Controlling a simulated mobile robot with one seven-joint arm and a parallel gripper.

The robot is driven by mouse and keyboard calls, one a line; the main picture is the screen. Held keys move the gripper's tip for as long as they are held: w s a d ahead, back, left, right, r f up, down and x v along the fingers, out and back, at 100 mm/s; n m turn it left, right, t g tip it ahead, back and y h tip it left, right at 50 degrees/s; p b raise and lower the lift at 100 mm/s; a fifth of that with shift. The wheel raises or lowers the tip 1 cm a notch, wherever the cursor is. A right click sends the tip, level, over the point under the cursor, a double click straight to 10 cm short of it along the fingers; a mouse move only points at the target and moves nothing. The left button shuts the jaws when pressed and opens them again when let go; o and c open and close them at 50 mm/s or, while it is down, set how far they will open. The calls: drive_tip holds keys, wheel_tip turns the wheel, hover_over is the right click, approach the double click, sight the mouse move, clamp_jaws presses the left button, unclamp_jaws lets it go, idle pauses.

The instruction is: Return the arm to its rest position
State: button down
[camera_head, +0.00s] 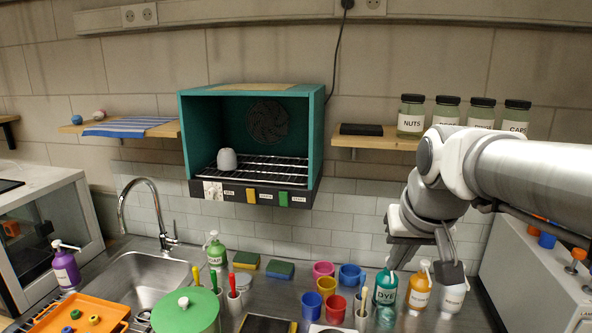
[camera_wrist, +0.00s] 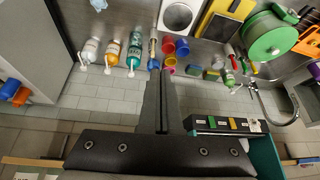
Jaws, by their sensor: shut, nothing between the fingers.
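My gripper (camera_head: 425,262) is at the right of the head view, hanging from my white and grey arm above the bottles on the bench. In the wrist view my gripper (camera_wrist: 162,128) shows as two dark fingers pressed together, with nothing between them. The arm reaches in from the right edge, in front of the shelf with the jars. The fingers partly cover the bottles behind them in the head view.
A teal open cabinet (camera_head: 187,150) with a wire rack and a white object (camera_head: 227,160) hangs mid-wall. Labelled jars (camera_head: 411,117) stand on the right shelf. Bottles (camera_head: 386,287), cups (camera_head: 311,304) and a green pot (camera_head: 186,312) crowd the bench. A white machine (camera_head: 535,275) stands at right.

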drive_tip(key=s+a+f, duration=0.1)
drive_tip(key=s+f, duration=0.2)
drive_tip(key=s, duration=0.4)
drive_tip(key=s+a+f, duration=0.1)
drive_tip(key=s+f, duration=0.2)
drive_tip(key=s, duration=0.3)
drive_tip(key=shift+s+n+b, duration=0.35)
drive_tip(key=shift+n+b, duration=0.05)
drive_tip(key=shift+b, duration=0.05)
drive_tip(key=shift+f, duration=0.1)
